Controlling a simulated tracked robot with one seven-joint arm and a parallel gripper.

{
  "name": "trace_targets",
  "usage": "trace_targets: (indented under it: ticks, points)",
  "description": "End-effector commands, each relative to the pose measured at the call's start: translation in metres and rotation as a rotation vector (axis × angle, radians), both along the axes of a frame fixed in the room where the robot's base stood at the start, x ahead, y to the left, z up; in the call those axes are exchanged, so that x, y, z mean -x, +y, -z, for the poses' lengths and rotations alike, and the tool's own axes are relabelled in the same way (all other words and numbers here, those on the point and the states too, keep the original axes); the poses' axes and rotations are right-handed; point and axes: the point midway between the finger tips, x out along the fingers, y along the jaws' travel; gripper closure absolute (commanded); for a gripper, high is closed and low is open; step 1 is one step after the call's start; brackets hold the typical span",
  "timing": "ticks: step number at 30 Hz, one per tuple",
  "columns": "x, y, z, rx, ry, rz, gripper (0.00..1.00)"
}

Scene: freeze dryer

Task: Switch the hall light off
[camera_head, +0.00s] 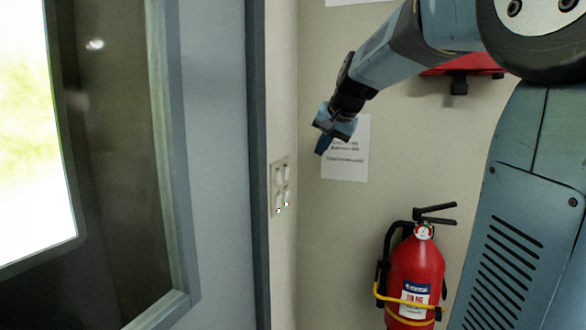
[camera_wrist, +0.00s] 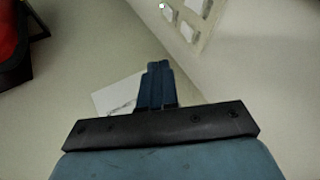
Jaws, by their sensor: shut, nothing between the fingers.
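A light switch panel (camera_head: 280,187) with several white rockers is on the narrow wall beside the blue door frame in the head view. Small reddish lights show on its lower part. The panel (camera_wrist: 193,22) is cut off at the top of the wrist view, with a small lit dot on one rocker. My gripper (camera_head: 321,146) is to the right of the panel and a little higher, apart from it. In the wrist view my gripper's fingers (camera_wrist: 158,68) are together with nothing between them. Which rocker is for the hall light, I cannot tell.
A paper notice (camera_head: 346,150) is on the wall behind my gripper. A red fire extinguisher (camera_head: 416,270) is at the lower right. A red object (camera_head: 468,66) is on the wall behind my arm. A glazed door (camera_head: 215,150) fills the left.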

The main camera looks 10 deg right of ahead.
Motion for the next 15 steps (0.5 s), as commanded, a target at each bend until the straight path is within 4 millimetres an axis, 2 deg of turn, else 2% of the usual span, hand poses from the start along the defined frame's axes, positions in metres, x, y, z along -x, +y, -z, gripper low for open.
trace_targets:
  ticks: [10,15]
  points:
    - [-0.0011,-0.0005,0.0001,-0.002,-0.001,0.002,1.00]
    - [-0.0076,0.0011,0.0088,-0.001,-0.001,0.002,1.00]
